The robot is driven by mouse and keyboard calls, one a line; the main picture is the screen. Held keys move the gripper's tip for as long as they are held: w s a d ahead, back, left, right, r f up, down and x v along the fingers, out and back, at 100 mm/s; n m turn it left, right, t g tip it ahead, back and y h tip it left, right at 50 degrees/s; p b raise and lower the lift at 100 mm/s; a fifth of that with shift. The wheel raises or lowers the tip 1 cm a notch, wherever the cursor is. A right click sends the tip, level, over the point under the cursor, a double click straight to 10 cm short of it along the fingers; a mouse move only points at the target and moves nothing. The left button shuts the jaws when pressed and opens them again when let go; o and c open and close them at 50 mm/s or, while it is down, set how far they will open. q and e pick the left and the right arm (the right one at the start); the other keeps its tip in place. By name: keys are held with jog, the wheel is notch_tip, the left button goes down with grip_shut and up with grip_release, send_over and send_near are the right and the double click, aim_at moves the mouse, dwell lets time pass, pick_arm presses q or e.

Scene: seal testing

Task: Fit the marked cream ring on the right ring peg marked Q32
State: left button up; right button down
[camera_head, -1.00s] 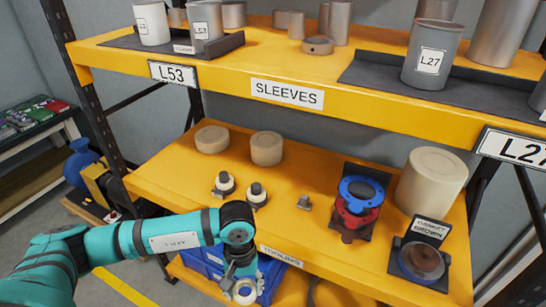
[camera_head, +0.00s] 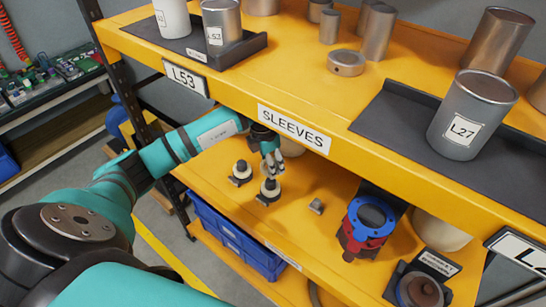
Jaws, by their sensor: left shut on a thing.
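Two short dark-topped pegs with pale bands around them stand on the yellow lower shelf: the left peg (camera_head: 241,171) and the right peg (camera_head: 269,189). No Q32 mark is readable on either. My left gripper (camera_head: 272,168) reaches in under the upper shelf and points down, just above and behind the right peg in the picture. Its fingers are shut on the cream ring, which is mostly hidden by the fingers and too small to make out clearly. I cannot tell whether gripper or ring touches the peg. My right gripper is not in view.
The upper shelf edge with the SLEEVES label (camera_head: 293,128) hangs close over my left gripper. A small grey metal piece (camera_head: 316,206), a red and blue fixture (camera_head: 368,222) and a gasket stand (camera_head: 421,287) stand to the right. Blue crates (camera_head: 232,236) sit below.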

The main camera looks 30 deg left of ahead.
pick_arm(q)
jog(key=shift+s+f, duration=0.15)
jog(key=shift+f, duration=0.35)
jog(key=shift+f+b, duration=0.75)
jog(key=shift+b, duration=0.1)
jog(key=shift+f+b, duration=0.45)
jog(key=shift+f, duration=0.25)
jog(key=shift+f+b, duration=0.8)
jog(key=shift+f+b, duration=0.85)
jog(key=shift+f, duration=0.1)
jog(key=o, duration=1.2)
